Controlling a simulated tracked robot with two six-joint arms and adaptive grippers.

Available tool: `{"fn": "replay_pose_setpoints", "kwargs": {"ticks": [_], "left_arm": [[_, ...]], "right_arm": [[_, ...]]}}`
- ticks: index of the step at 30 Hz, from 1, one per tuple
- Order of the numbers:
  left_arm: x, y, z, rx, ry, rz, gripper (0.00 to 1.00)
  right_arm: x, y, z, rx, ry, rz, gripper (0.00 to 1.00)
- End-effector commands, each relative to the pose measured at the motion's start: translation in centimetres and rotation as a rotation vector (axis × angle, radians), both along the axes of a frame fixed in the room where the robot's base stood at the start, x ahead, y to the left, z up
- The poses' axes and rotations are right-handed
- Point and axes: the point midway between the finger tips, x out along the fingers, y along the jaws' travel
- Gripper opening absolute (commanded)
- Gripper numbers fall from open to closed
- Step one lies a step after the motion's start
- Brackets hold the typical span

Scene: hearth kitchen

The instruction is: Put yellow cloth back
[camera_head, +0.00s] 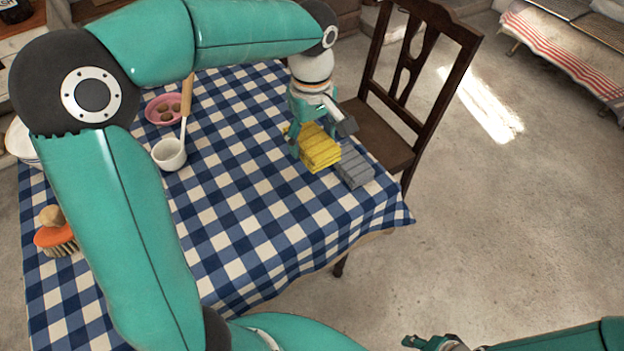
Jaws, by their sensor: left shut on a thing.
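The folded yellow cloth (322,153) lies at the right side of the table, on or just above the checked tablecloth; I cannot tell which. My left gripper (314,146) reaches down over it from above and is shut on it, with one finger on its left side. A folded grey cloth (354,168) lies right beside the yellow one, to its right. My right gripper (428,342) is low at the bottom edge, away from the table, and only partly shows; its fingers are too small to judge.
The table has a blue and white checked cloth (262,222). A dark wooden chair (385,135) stands close at the right edge. The table's front middle is clear.

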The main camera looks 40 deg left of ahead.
Motion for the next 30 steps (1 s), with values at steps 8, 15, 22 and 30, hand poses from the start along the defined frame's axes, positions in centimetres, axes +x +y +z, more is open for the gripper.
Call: {"fn": "replay_pose_setpoints", "kwargs": {"ticks": [8, 15, 22, 30], "left_arm": [[-0.2, 0.2, -7.5, -0.001, 0.006, 0.005, 0.37], [-0.1, 0.3, -10.2, 0.000, 0.001, 0.006, 0.37], [-0.2, 0.3, -12.8, 0.000, 0.004, 0.007, 0.37], [-0.1, 0.3, -14.5, -0.001, -0.001, 0.007, 0.37]], "right_arm": [[0.0, 0.0, -0.8, 0.000, 0.000, 0.000, 0.40], [0.0, 0.0, -0.9, 0.000, -0.001, 0.000, 0.40], [0.0, 0.0, -1.1, 0.000, -0.001, 0.000, 0.40], [0.0, 0.0, -1.2, 0.000, -0.001, 0.000, 0.40]]}}
